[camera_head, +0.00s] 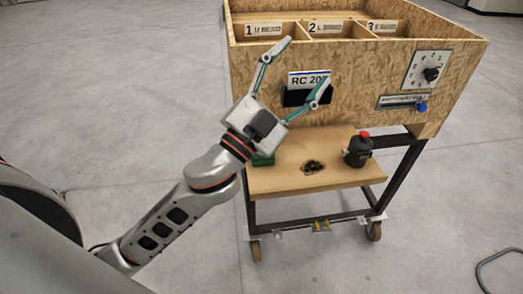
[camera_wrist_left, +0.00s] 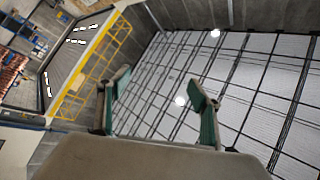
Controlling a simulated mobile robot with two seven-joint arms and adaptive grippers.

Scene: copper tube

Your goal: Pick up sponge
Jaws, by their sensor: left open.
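A small green block (camera_head: 263,160), which looks like the sponge, lies at the left rear of the cart's low wooden shelf (camera_head: 330,180). My left wrist hides much of it in the head view. My left gripper (camera_head: 307,61) is open and empty, fingers spread and pointing up, in front of the wooden box. No sponge shows in the wrist view. My right gripper is not in view.
The wooden box (camera_head: 440,110) has numbered compartments, a dial (camera_head: 431,74) and a blue knob (camera_head: 421,107). The floor around the cart is mostly clear.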

